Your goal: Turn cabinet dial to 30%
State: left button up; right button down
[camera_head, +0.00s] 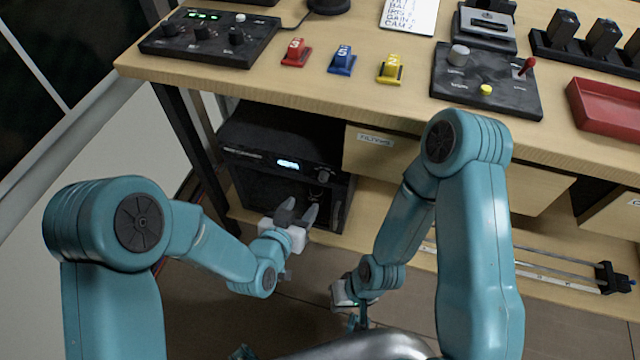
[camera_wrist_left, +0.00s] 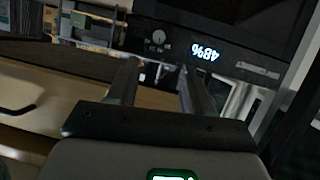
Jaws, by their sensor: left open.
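The black cabinet (camera_head: 270,192) stands on the low shelf under the table. Its lit display (camera_head: 288,164) is too small to read in the head view. In the left wrist view the display (camera_wrist_left: 206,52) appears upside down and reads 48%. The cabinet dial (camera_head: 323,176) is a small knob right of the display; it also shows in the left wrist view (camera_wrist_left: 158,37), beyond my fingertips. My left gripper (camera_head: 298,211) is open and empty in front of the cabinet, apart from the dial. My right gripper (camera_head: 357,315) hangs low, its jaws unclear.
The table edge and a wooden drawer (camera_head: 383,150) lie above and right of the cabinet. A control box (camera_head: 210,37), coloured blocks, a joystick panel (camera_head: 485,82) and a red tray (camera_head: 606,108) sit on the table. The floor before the cabinet is clear apart from my arms.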

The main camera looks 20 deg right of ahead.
aim_at(322, 180)
pick_arm(q)
jog(key=b+x, duration=0.1)
jog(key=x, duration=1.1)
grip_shut()
jog(key=shift+b, duration=0.4)
